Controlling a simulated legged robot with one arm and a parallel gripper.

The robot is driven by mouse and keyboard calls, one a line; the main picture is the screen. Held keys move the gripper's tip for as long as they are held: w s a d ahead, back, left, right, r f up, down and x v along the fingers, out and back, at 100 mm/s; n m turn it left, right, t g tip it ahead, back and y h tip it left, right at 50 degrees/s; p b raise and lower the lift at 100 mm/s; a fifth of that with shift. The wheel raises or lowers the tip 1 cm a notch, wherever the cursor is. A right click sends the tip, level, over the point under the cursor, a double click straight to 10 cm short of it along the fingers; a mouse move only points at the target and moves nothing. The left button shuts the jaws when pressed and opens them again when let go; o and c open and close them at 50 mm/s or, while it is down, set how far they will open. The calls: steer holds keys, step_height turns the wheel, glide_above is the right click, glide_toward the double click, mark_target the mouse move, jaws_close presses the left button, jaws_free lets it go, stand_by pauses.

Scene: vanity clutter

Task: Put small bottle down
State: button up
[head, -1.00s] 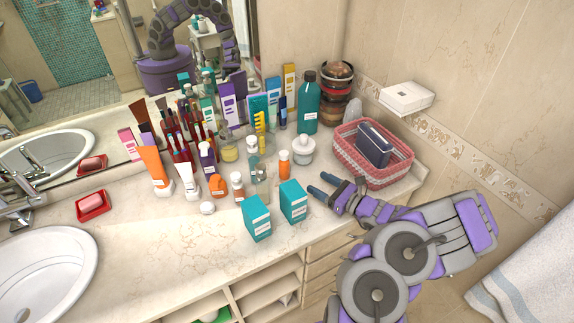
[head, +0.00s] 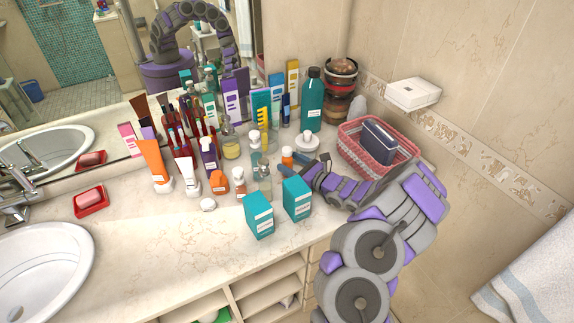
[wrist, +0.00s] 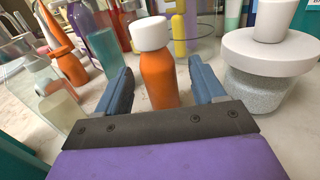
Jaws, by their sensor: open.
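The small bottle (head: 287,158), orange with a white cap, stands upright on the counter (head: 190,255) among other toiletries. In the wrist view the small bottle (wrist: 159,78) is central, with its orange body between my two blue fingers. My gripper (head: 304,165) is open, with one finger on each side of the bottle. In the wrist view my gripper (wrist: 162,90) shows gaps between both fingers and the bottle. The bottle's base is partly hidden behind the gripper's dark front edge.
A white lidded jar (wrist: 268,62) stands close right of the fingers. Glass bottles (head: 264,183) crowd the left. Two teal boxes (head: 259,215) (head: 297,199) stand in front. A pink basket (head: 352,150) is right. The counter near the sink (head: 75,255) is clear.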

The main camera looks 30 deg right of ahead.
mark_target(283, 159)
steer(key=x, duration=0.2)
steer(key=shift+w+a+f+b, duration=0.2)
steer(key=shift+w+f+b, duration=0.1)
steer(key=shift+b, duration=0.1)
steer(key=shift+w+a+r, duration=0.1)
steer(key=shift+w+r, duration=0.1)
steer(key=shift+w, duration=0.35)
steer(key=shift+c, duration=0.4)
steer(key=c, duration=1.1)
